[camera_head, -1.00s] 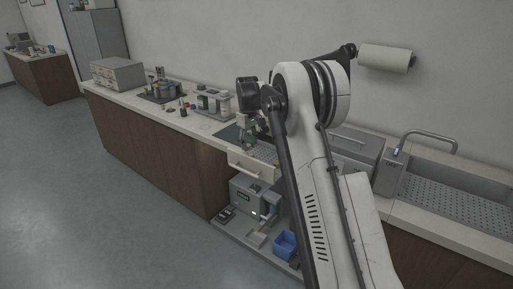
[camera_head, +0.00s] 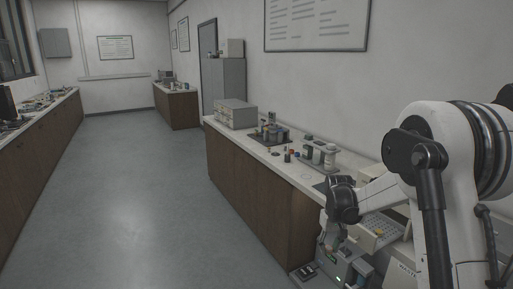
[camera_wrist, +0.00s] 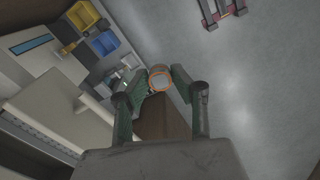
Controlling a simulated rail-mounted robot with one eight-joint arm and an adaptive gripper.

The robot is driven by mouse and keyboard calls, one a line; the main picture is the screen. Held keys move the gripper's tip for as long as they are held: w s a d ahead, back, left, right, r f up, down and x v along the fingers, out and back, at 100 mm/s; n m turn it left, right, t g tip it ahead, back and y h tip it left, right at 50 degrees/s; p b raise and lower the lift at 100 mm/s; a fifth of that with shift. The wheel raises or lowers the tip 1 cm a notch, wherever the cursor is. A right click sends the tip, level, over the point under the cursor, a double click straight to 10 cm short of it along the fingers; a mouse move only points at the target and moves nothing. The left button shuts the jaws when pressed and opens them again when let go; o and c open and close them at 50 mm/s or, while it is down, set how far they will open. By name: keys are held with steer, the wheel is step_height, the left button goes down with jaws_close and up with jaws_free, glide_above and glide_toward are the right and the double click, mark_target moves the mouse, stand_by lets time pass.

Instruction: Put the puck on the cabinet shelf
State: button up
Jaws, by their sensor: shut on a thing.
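My gripper (camera_wrist: 161,80) is shut on the puck (camera_wrist: 160,82), a small grey disc with an orange rim between the fingertips in the wrist view. In the head view my gripper (camera_head: 331,242) hangs low at the front of the bench, beside the open drawer. A tall grey cabinet (camera_head: 222,90) stands far back against the wall, beyond the bench end. Its shelf cannot be made out.
The long bench (camera_head: 262,190) carries a drawer box (camera_head: 236,114) and several jars. The pulled-out drawer (camera_head: 378,232) and a grey machine (camera_head: 345,268) are close to my gripper. Yellow (camera_wrist: 82,15) and blue (camera_wrist: 105,43) bins show in the wrist view.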

steer(key=s+a+f, duration=0.2)
steer(key=s, duration=0.5)
steer(key=s+a+f+m, duration=0.1)
steer(key=s+a+f, duration=0.2)
steer(key=s, duration=0.4)
steer(key=shift+f+m, duration=0.15)
steer(key=shift+m, duration=0.15)
